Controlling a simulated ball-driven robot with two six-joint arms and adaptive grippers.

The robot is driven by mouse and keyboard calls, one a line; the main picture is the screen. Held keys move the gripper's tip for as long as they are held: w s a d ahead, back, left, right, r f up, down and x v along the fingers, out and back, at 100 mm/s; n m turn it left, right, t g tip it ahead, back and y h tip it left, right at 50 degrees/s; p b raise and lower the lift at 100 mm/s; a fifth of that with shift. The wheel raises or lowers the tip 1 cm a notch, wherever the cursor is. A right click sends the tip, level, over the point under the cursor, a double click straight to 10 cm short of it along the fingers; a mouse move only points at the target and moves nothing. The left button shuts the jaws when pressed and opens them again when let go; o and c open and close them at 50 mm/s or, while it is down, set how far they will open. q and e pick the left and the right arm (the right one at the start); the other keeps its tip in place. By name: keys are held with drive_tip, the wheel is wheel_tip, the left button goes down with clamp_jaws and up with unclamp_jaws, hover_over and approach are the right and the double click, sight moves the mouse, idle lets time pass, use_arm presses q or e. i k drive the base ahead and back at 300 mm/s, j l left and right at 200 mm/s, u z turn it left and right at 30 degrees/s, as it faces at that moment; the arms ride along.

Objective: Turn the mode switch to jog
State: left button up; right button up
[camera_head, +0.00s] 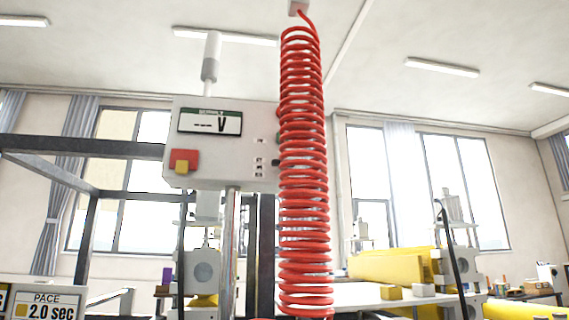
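A pale grey control box (224,148) hangs left of the middle in the head view. It has a display panel (210,121) reading dashes and a "V", and a red and yellow block (183,161) at its lower left. Small dark and white controls (260,165) sit near its right edge. They are too small to read, so I cannot tell which is the mode switch or how it is set. A red coiled hose (304,170) hangs in front of the box's right edge and may hide part of it. Neither gripper is in view.
A dark metal frame (85,148) stands at the left. A sign reading "PACE 2.0 sec" (46,305) is at the lower left. A white table (350,296) and a yellow machine part (390,266) are at the lower right. Windows line the back wall.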

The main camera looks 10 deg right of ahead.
sight(276, 162)
drive_tip(key=i+j+z, duration=0.15)
drive_tip(key=j, duration=0.2)
drive_tip(key=i+j+z, duration=0.3)
drive_tip(key=j, duration=0.4)
